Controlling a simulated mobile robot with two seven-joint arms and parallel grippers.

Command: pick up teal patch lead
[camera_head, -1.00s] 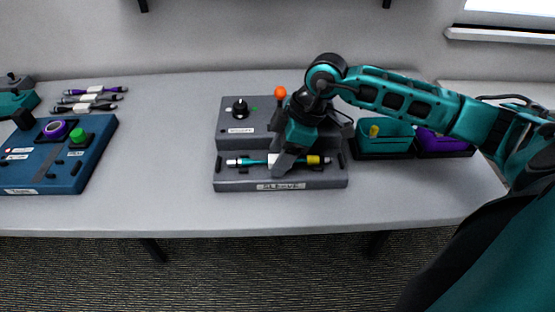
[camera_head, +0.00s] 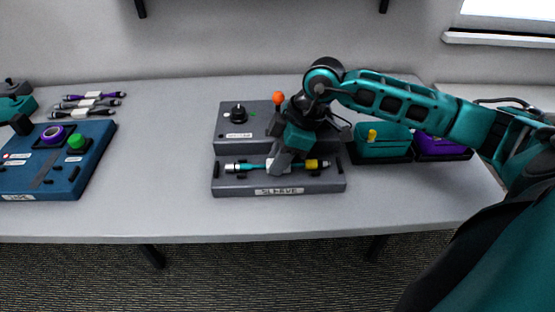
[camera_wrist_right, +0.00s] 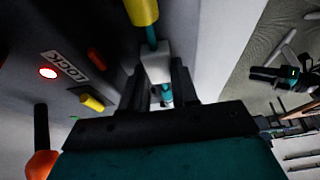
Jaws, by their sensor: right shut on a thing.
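The teal patch lead (camera_head: 252,167) lies along the front ledge of the grey sleeve machine (camera_head: 225,186), with a white-tipped end at left and a yellow sleeve (camera_head: 311,164) at right. My right gripper (camera_head: 279,166) reaches down onto its middle and is shut on it at the white part. In the right wrist view the fingers (camera_wrist_right: 165,92) stand on either side of the white part of the lead (camera_wrist_right: 156,64), with the yellow sleeve (camera_wrist_right: 141,11) beyond. The fingers hide part of the lead in the head view. My left gripper cannot be made out.
The sleeve machine has a black knob (camera_head: 239,114) and an orange-topped lever (camera_head: 278,98). A teal bin (camera_head: 381,148) and a purple bin (camera_head: 441,147) stand at right. A blue tape machine (camera_head: 62,172) and several leads (camera_head: 90,103) are at left. The table between the machines is clear.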

